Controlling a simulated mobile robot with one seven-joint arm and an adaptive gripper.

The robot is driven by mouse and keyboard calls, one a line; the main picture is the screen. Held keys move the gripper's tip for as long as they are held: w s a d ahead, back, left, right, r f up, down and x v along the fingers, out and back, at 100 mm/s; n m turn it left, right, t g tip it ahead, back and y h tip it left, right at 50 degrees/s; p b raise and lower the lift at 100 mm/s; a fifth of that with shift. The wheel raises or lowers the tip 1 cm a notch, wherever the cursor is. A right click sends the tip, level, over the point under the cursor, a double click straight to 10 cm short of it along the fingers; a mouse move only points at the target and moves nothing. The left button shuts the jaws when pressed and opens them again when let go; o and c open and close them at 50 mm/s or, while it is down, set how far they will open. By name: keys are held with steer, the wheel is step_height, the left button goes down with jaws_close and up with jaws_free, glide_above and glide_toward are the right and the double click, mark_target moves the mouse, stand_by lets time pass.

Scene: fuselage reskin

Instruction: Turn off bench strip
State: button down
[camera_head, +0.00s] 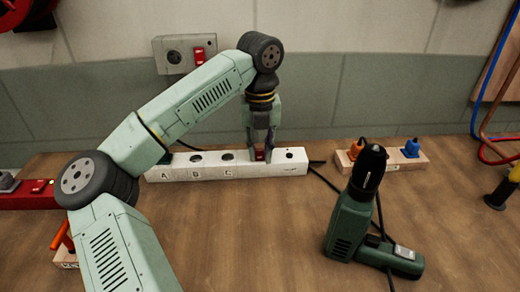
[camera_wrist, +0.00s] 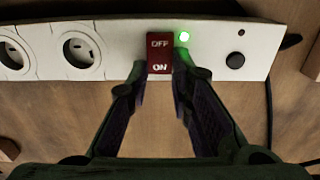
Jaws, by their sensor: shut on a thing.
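The bench strip (camera_head: 226,168) is a white power strip lying on the bench, with round sockets marked A, B and C. Its red rocker switch (camera_wrist: 160,54) reads OFF at the far edge and ON at the near edge in the wrist view. A green light (camera_wrist: 184,37) glows beside the switch, and a black round button (camera_wrist: 235,59) sits further right. My gripper (camera_wrist: 160,76) reaches down over the strip with one finger on each side of the switch, shut on it. In the head view my gripper (camera_head: 260,152) partly hides the switch.
A green drill (camera_head: 350,220) stands right of the strip, its cord on the bench. Behind it is a wooden block (camera_head: 387,160) with orange and blue plugs. A red strip (camera_head: 30,198) lies at left. A wall socket box (camera_head: 184,53) has a red switch.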

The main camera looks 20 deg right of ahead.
mark_target(260, 156)
steer(key=shift+w+r+g+p, duration=0.15)
steer(key=shift+r+g+p, duration=0.25)
steer(key=shift+p, duration=0.45)
steer(key=shift+w+g+p, duration=0.1)
steer(key=shift+g+p, duration=0.3)
steer(key=shift+p, duration=0.1)
steer(key=shift+w+d+f+g+y+p, duration=0.15)
steer(key=shift+g+y+p, duration=0.25)
steer(key=shift+g+p, duration=0.2)
steer(key=shift+f, duration=0.1)
steer(key=c, duration=1.4)
jaws_free()
steer(key=shift+c, duration=0.2)
step_height(260, 156, up, 10)
